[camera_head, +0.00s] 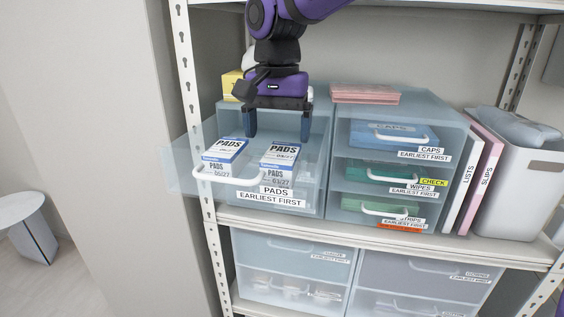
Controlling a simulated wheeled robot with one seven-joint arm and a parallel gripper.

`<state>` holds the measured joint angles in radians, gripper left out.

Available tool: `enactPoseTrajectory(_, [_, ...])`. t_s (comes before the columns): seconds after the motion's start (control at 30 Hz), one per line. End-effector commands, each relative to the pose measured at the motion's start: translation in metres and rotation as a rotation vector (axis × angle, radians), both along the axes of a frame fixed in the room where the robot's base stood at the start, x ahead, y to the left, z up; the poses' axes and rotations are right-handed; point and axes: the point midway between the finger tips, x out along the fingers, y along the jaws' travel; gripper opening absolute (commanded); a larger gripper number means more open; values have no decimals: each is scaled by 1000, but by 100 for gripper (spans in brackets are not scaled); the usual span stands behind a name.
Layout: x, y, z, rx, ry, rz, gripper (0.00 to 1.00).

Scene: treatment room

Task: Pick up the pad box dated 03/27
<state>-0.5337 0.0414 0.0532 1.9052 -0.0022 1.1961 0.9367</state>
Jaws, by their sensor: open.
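The clear drawer labelled PADS, EARLIEST FIRST (172,172) is pulled out from the upper shelf. Two white and blue pad boxes show in it, a left pad box (224,152) and a right pad box (279,157). The right box has a date ending in /27 on its front, seen through the drawer wall; its first digits are too small to tell surely.
A closed drawer unit with CAPS, WIPES and STRIPS labels (453,150) stands to the right, with pink packets (365,94) on top. A yellow box (231,84) sits behind my gripper at left. A shelf upright (190,110) stands close at left.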

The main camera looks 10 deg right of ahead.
Motion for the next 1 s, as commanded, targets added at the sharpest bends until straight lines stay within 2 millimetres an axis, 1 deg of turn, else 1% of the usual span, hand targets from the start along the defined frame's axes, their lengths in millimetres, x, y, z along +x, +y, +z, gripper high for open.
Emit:
enactPoseTrajectory(0.03, [0, 0, -7, -1, 1, 0, 92])
enactPoseTrajectory(0.1, [0, 0, -14, -1, 1, 1, 92])
enactPoseTrajectory(0.33, [0, -2, -29, -1, 0, 1, 92])
enactPoseTrajectory(0.5, [-1, -8, -53, -1, 3, 1, 92])
enactPoseTrajectory(0.63, [0, -8, -67, 0, 0, 0, 92])
enactPoseTrajectory(0.73, [0, -8, -72, 0, 0, 0, 92])
enactPoseTrajectory(0.93, [0, -8, -72, 0, -1, 0, 92])
enactPoseTrajectory(0.97, [0, -8, -72, 1, -1, 0, 89])
enactPoseTrajectory(1.0, [0, -8, -72, 1, -1, 1, 80])
